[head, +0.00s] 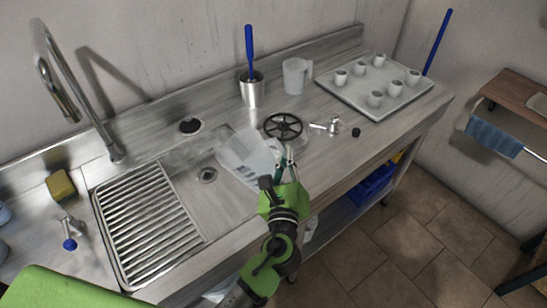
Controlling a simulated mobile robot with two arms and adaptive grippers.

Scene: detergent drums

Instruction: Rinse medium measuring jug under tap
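A translucent measuring jug (240,152) is tilted above the right part of the sink (205,200), close to the drain. No water shows at the spout. Another whitish jug (297,76) stands upright at the back of the counter.
A ribbed drainer (148,222) fills the sink's left part. A black handwheel (283,126) and a small metal valve (328,126) lie right of the jug. A steel pot with a blue-handled brush (252,90) stands behind. A tray (355,101) holds several white cups. A sponge (61,186) sits left.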

